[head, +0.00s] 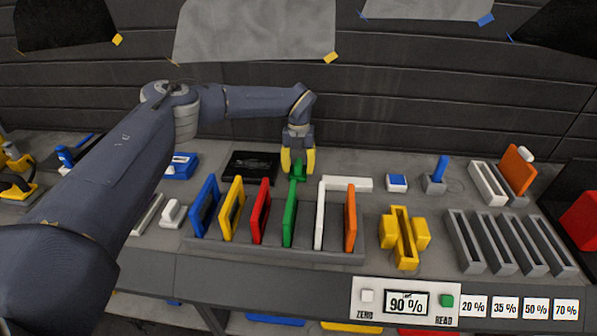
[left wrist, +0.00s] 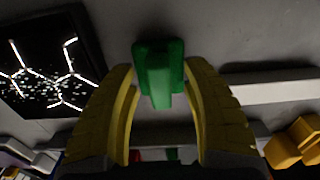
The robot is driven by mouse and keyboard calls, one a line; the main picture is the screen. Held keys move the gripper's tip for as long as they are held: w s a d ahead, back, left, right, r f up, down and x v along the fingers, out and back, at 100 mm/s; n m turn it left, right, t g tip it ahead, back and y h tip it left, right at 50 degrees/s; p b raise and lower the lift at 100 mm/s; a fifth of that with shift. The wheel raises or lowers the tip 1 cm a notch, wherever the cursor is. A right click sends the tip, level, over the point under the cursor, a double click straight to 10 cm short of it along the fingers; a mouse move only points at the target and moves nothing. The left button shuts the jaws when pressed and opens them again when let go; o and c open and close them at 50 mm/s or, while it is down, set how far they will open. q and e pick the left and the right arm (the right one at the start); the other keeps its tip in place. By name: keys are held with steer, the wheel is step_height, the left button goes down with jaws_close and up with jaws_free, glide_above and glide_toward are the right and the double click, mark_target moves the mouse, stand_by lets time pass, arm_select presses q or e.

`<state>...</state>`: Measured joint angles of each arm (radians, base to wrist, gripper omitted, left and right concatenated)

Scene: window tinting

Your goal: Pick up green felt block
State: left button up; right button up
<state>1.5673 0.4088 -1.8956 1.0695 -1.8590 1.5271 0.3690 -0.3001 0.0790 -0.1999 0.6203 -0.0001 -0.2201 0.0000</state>
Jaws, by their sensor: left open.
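The green felt block (head: 299,170) stands on the bench behind the rack of coloured frames in the head view. In the left wrist view the green block (left wrist: 160,72) shows between the tips of the yellow fingers. My left gripper (head: 298,162) points down over the block, its yellow fingers open on either side of it. In the left wrist view, gaps show between both fingers of the left gripper (left wrist: 160,85) and the block's narrow part. My right gripper is not in view.
A grey rack (head: 340,254) of coloured frames stands just in front of the block. A black tray (head: 250,167) is to the left and a white L-shaped piece (head: 347,184) to the right. A yellow holder (head: 404,240) and grey slots (head: 510,243) stand farther right.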

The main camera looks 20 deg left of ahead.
mark_target(299, 163)
arm_select(q)
jaws_close()
steer(key=shift+r, duration=0.1)
stand_by(0.3)
step_height(299, 163, up, 20)
stand_by(0.7)
steer(key=c, duration=0.8)
jaws_free()
jaws_close()
